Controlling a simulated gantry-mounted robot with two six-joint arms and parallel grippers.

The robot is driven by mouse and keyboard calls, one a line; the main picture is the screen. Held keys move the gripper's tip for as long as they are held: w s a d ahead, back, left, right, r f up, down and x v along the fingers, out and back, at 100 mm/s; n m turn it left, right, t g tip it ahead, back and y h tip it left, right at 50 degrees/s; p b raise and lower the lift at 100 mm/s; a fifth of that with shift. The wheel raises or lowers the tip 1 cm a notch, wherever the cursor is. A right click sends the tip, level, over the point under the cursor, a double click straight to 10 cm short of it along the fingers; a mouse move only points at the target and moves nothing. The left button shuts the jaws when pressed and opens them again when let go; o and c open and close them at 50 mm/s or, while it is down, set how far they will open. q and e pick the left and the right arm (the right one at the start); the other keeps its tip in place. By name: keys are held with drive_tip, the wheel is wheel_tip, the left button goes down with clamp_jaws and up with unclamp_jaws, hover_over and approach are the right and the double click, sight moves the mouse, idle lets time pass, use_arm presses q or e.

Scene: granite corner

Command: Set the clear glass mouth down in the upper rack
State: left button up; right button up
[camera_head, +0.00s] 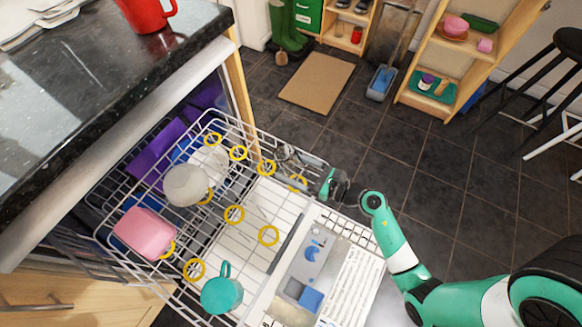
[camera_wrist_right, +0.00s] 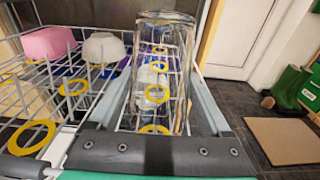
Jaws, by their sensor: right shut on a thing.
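My right gripper (camera_head: 328,184) is over the right side of the upper rack (camera_head: 262,138). It is shut on a clear glass (camera_head: 292,158). In the right wrist view the glass (camera_wrist_right: 160,45) stands between the two fingers (camera_wrist_right: 160,98), and rack wires and yellow rings show through it. In the head view the glass is faint against the wires, so I cannot tell which end is its mouth or whether it touches the rack. My left gripper is not in view.
The rack holds a pink container (camera_head: 145,232), a whitish cup (camera_head: 186,186), a pale cup (camera_head: 212,158) and a teal mug (camera_head: 222,292). Yellow rings (camera_head: 234,215) mark several spots; the middle ones look empty. A granite counter (camera_head: 85,100) is at the left. A grey-blue tray (camera_head: 308,270) lies front right.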

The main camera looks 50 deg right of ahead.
drive_tip(key=shift+g, duration=0.3)
drive_tip(key=f, duration=0.2)
drive_tip(key=s+f, duration=0.1)
drive_tip(key=f, duration=0.1)
drive_tip(key=o, duration=1.4)
drive_tip(key=shift+s+r, duration=0.15)
drive_tip(key=shift+s, duration=0.15)
drive_tip(key=s+r+p, duration=0.1)
drive_tip(key=s, duration=0.2)
drive_tip(key=s+d+r+p, duration=0.1)
drive_tip(key=s+r, duration=0.1)
drive_tip(key=s, duration=0.1)
drive_tip(key=s+r, duration=0.1)
drive_tip(key=s, duration=0.3)
drive_tip(key=shift+d+r+p, duration=0.2)
drive_tip(key=shift+r+p, duration=0.1)
drive_tip(key=shift+p, duration=0.1)
drive_tip(key=shift+s, duration=0.1)
